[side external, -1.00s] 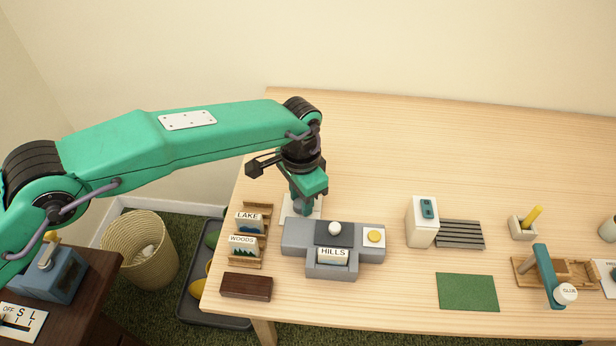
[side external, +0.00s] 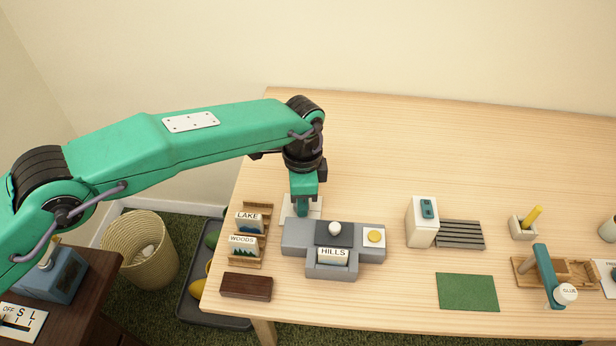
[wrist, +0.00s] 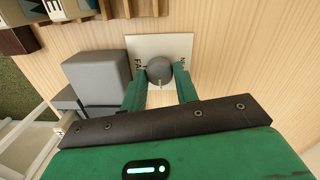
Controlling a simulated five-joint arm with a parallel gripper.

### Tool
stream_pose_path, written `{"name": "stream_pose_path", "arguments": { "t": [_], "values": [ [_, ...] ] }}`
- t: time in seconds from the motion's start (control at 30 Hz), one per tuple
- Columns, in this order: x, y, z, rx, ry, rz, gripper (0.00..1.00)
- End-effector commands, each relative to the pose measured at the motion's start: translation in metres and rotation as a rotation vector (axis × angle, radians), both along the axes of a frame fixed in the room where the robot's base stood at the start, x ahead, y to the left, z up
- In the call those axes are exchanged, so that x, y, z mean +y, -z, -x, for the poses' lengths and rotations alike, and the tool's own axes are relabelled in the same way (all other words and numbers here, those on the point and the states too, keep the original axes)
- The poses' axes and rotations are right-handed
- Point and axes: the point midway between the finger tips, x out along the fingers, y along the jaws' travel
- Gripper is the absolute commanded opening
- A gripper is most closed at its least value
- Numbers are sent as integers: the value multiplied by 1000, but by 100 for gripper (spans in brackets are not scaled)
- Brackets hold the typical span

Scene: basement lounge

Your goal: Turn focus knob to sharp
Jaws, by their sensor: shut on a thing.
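The focus knob (wrist: 159,70) is a round grey knob on a white plate (wrist: 165,44). In the wrist view my gripper (wrist: 160,78) has one green finger on each side of it and is shut on it. Dark lettering beginning "FA" shows on the plate left of the knob; the lettering at right is mostly covered by a finger. I cannot read the knob's setting clearly. In the side view my gripper (side external: 302,209) points down over the plate (side external: 316,209), behind the grey projector (side external: 295,235), and hides the knob. A "HILLS" slide (side external: 334,255) sits at the projector's front.
Wooden racks with "LAKE" (side external: 248,222) and "WOODS" (side external: 243,246) slides stand left of the projector. A dark brown block (side external: 246,286) lies in front of them. A white box (side external: 422,222) stands to the right. The table behind is clear.

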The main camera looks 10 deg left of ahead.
Motion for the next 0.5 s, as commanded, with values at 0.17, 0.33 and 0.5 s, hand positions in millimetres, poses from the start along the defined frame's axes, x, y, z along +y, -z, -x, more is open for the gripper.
{"name": "stream_pose_path", "arguments": {
  "t": [0.17, 0.33, 0.5],
  "values": [
    [4, 1, -4, 0, -9, 0, 7],
    [3, 1, -3, 0, -8, 0, 52],
    [2, 0, -2, 0, -6, 1, 52]
  ]
}}
